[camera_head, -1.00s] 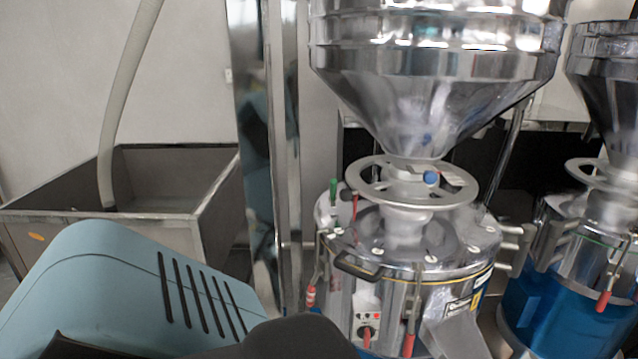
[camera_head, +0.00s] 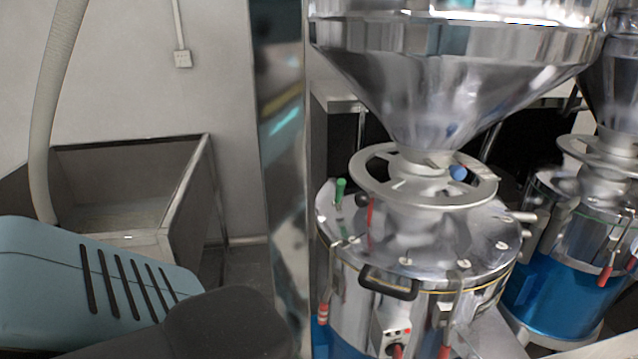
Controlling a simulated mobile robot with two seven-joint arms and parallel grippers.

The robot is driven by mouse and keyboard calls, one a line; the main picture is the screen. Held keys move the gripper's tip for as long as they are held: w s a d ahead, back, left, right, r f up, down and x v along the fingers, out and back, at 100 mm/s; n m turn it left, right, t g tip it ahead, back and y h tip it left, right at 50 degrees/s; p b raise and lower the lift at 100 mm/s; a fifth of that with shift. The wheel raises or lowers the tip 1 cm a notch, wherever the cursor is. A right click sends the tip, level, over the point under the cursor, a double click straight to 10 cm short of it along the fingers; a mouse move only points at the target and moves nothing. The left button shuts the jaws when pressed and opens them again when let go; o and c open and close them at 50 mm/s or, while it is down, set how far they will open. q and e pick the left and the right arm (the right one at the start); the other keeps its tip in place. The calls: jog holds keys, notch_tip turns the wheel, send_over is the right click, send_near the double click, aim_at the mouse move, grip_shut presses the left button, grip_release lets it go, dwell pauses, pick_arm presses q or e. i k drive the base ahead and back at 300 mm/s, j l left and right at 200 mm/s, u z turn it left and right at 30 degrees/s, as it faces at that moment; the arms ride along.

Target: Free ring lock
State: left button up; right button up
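The bean grinder (camera_head: 345,275) stands right of centre, a round silver drum with a blue lower part. A metal ring (camera_head: 369,193) with spokes sits around the neck under its hopper. A green-handled lever (camera_head: 340,190) and a red-handled lever (camera_head: 370,212) rise from the lid at the left of the ring. A blue knob (camera_head: 458,173) shows at the right of the ring. I cannot tell which part is the ring lock.
A steel hopper (camera_head: 430,95) rises above the grinder. A second grinder (camera_head: 560,285) stands close on the right. A tall reflective metal panel (camera_head: 280,150) stands just left of the grinder. An open metal bin (camera_head: 190,195) with a hose (camera_head: 48,110) is at the left.

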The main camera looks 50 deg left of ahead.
aim_at(341, 182)
jog(key=k+j, duration=0.1)
jog(key=j, duration=0.5)
jog(key=k+j, duration=0.1)
jog(key=j, duration=1.15)
jog(key=k+j, duration=0.15)
jog(key=j, duration=0.5)
jog(key=l+u, duration=0.95)
jog(key=k+l+z, duration=0.1)
jog(key=k+l, duration=0.4)
jog(key=i+j+u, duration=0.15)
jog(key=i+u, duration=0.25)
